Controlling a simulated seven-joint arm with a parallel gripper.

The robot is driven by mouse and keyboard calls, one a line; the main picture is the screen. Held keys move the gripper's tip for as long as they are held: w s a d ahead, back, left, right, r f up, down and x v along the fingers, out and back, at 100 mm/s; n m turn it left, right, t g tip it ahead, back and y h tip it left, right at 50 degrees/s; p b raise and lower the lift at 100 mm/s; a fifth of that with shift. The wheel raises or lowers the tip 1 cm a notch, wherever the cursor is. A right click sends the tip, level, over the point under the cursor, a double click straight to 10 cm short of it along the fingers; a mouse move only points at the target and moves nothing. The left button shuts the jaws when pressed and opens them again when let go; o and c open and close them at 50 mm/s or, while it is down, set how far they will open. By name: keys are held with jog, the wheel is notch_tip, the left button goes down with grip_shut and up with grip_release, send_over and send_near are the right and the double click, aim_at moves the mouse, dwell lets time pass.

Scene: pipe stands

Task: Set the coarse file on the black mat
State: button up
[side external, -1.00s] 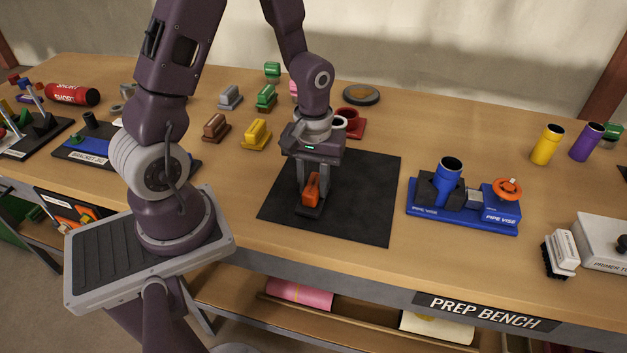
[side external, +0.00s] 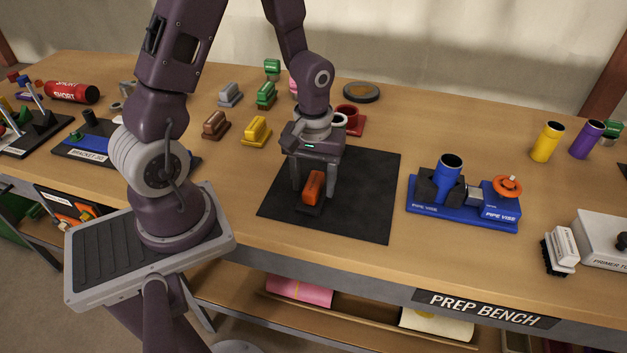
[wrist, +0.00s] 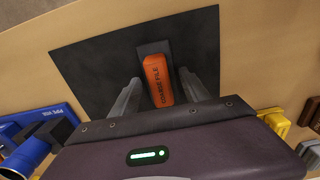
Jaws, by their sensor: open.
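The coarse file (side external: 313,188) has an orange handle on a dark flat base and rests on the black mat (side external: 365,190). In the wrist view its orange top (wrist: 157,80) reads "COARSE FILE", and the mat (wrist: 100,65) lies under it. My gripper (side external: 314,193) is open around the file, with one finger on each side of the orange handle. In the wrist view my gripper's fingers (wrist: 160,88) stand apart with gaps to the handle.
A blue pipe vise (side external: 462,207) stands right of the mat. Yellow (side external: 256,133) and brown (side external: 216,126) handled blocks stand to the left, and a red holder (side external: 352,119) sits behind the mat. The mat's right side is bare.

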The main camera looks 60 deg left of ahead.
jog(key=shift+r, duration=3.55)
jog(key=s+d+r+m+t, duration=0.2)
jog(key=s+d+r+m, duration=0.1)
jog(key=s+r, duration=0.3)
jog(key=s+d+r+m+t, duration=0.3)
jog(key=s+r+m, duration=0.3)
jog(key=r, duration=0.4)
jog(key=shift+d+t, duration=0.3)
jog(key=shift+d, duration=0.15)
jog(key=shift+w, duration=0.1)
